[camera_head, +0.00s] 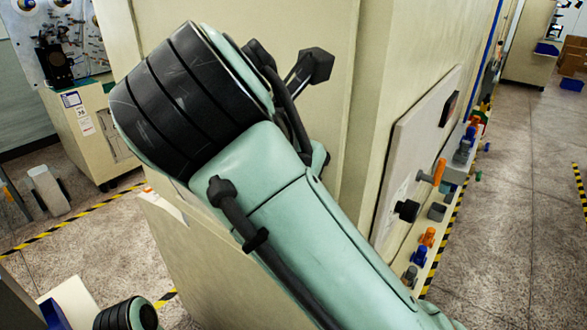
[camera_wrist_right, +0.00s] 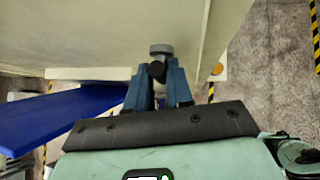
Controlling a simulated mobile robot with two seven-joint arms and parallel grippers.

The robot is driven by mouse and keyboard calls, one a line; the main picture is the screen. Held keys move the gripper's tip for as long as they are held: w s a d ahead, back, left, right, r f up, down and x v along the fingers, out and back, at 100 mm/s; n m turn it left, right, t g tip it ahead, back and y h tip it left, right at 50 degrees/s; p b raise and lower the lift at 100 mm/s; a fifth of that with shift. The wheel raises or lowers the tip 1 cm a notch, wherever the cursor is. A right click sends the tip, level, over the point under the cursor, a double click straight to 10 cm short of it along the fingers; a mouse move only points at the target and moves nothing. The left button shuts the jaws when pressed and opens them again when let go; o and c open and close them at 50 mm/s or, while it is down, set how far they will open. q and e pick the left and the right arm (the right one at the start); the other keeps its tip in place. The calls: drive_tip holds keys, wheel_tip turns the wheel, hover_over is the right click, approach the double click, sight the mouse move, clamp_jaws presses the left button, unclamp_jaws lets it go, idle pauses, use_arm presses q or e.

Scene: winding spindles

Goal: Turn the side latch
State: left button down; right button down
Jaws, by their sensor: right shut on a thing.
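In the right wrist view, the two blue fingers of my right gripper (camera_wrist_right: 159,76) are closed around a small dark latch knob (camera_wrist_right: 157,70). My left gripper is in neither view.
Open floor (camera_head: 510,240) lies to the right. A blue board (camera_wrist_right: 60,120) is left of the gripper in the wrist view.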

idle(0.4)
drive_tip(key=c, duration=1.1)
unclamp_jaws()
drive_tip(key=shift+d, duration=0.1)
